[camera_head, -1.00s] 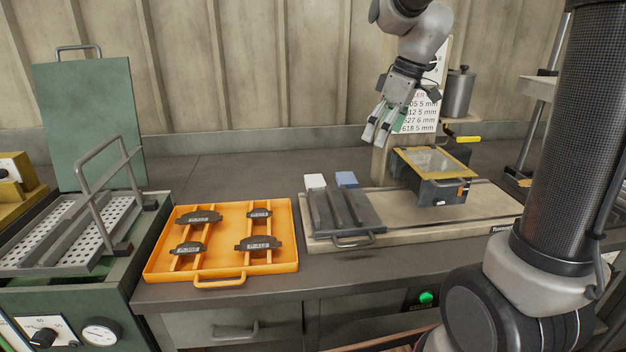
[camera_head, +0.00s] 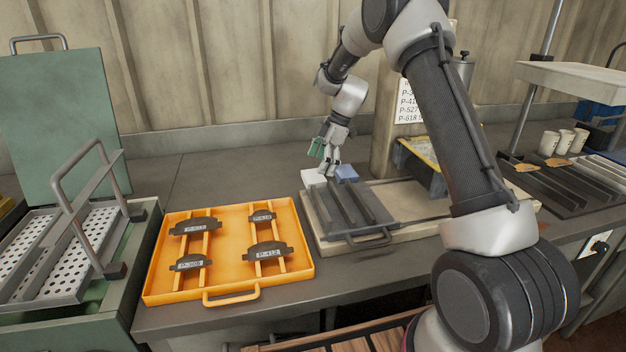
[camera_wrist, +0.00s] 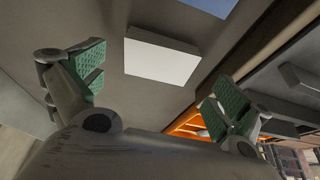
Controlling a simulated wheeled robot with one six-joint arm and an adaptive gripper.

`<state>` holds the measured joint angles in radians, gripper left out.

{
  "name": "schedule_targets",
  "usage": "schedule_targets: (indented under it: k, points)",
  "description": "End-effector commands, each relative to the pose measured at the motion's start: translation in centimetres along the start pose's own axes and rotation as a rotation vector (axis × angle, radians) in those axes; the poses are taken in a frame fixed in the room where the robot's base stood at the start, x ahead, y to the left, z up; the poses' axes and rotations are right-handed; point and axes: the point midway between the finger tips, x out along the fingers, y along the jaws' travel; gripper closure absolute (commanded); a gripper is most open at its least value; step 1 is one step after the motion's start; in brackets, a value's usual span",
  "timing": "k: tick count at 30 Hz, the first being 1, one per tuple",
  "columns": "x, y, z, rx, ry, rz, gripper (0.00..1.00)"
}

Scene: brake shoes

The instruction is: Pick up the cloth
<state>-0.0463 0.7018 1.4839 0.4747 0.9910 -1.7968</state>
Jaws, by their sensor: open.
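My gripper (camera_head: 324,160) is open and empty, pointing down just above and behind these two pieces. In the wrist view the white piece (camera_wrist: 160,57) lies between and beyond the green-padded fingers of my gripper (camera_wrist: 155,80), apart from them. The blue piece (camera_wrist: 212,5) is cut off at the top edge there.
The dark ribbed tray (camera_head: 372,221) rests on a pale base. An orange tray (camera_head: 226,251) with several labelled brake shoes is to its left. A perforated rack (camera_head: 75,240) with a tall handle stands far left. White cups (camera_head: 549,142) stand at the right.

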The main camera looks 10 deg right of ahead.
Motion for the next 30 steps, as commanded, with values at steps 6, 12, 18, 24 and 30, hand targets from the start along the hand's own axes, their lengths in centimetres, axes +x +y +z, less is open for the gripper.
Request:
schedule_targets:
  k: [6,12,18,24,30]
  points:
    - [3.5,0.3,-0.3,0.001,0.000,-0.003,0.00]
    - [4.0,0.3,-0.2,0.001,0.000,0.000,0.00]
    - [4.0,0.3,-0.2,0.002,0.000,-0.001,0.26]
    - [4.0,0.3,-0.2,0.002,0.000,-0.001,0.42]
    - [3.9,0.3,-0.3,0.002,0.000,0.000,0.42]
